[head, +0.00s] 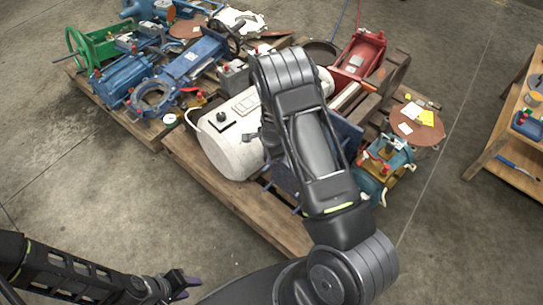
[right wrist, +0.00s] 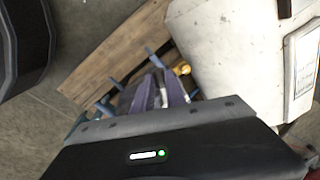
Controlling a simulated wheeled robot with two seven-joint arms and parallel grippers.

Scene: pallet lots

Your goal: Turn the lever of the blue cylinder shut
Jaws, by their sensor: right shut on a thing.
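The blue cylinder (head: 284,180) lies on the near pallet, largely covered by my right arm in the head view. Its blue rods (right wrist: 106,108) stick out to the left of my fingers in the right wrist view. My right gripper (right wrist: 160,92) has its purple fingers close together and shut on a thin part, which I take to be the lever; the fingers hide most of it. A small yellow fitting (right wrist: 182,69) shows just beyond the fingertips. The head view hides my right gripper. My left gripper (head: 181,284) is low at the left, away from the pallets; its opening is unclear.
A white tank (head: 232,140) stands close to my right gripper. A blue device with red taps (head: 376,165) is at the pallet's right. Another pallet with blue and green machines (head: 125,80) is at the back left. A wooden shelf (head: 500,150) stands right, beyond clear floor.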

